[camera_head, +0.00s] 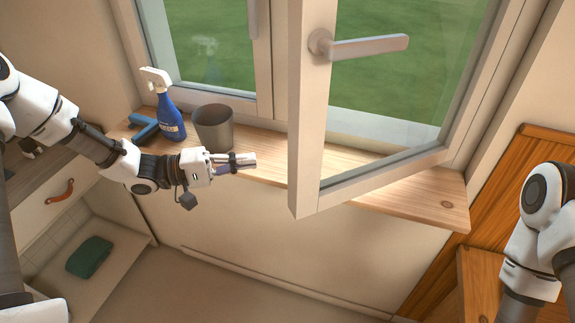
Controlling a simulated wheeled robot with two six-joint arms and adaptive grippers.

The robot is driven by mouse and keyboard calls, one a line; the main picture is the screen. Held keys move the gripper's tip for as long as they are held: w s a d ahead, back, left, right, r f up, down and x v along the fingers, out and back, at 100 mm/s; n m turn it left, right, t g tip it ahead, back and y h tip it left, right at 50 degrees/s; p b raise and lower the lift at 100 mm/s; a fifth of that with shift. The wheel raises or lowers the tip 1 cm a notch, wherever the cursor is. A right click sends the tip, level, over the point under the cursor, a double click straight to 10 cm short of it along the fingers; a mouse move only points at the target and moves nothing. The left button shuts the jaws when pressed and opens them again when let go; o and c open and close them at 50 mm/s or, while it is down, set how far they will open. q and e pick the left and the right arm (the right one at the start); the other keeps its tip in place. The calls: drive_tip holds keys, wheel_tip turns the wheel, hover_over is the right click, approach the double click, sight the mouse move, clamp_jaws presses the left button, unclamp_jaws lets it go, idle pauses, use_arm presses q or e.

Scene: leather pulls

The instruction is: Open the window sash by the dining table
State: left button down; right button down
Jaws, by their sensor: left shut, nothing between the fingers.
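The window sash (304,120) is a pale framed pane that stands swung inward, its free edge reaching over and past the front of the wooden sill. Its grey lever handle (365,47) points to the right, roughly level. My left gripper (252,160) is shut and empty, just left of the sash's lower free edge and in front of the sill. A small gap shows between its fingertips and the sash frame. My right arm is at the right edge, and its gripper is out of view. The dining table is not clearly identifiable.
A drawer with a leather pull (60,192) is at left. A green folded cloth (89,257) lies below it. Wooden furniture (480,275) stands at right.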

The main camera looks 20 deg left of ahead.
use_arm(q)
drive_tip(key=w+d+p, duration=0.1)
drive_tip(key=d+p, duration=0.1)
drive_tip(key=d, duration=0.6)
drive_tip(key=shift+w+d+f, duration=0.25)
drive_tip(key=shift+d+f, duration=0.05)
drive_tip(key=shift+d, duration=0.05)
use_arm(e)
drive_tip(key=shift+w+r, duration=0.2)
drive_tip(key=shift+r, duration=0.35)
drive_tip(key=shift+w+r, duration=0.2)
drive_tip(key=shift+r, duration=0.3)
use_arm(q)
drive_tip(key=shift+s+d, duration=0.1)
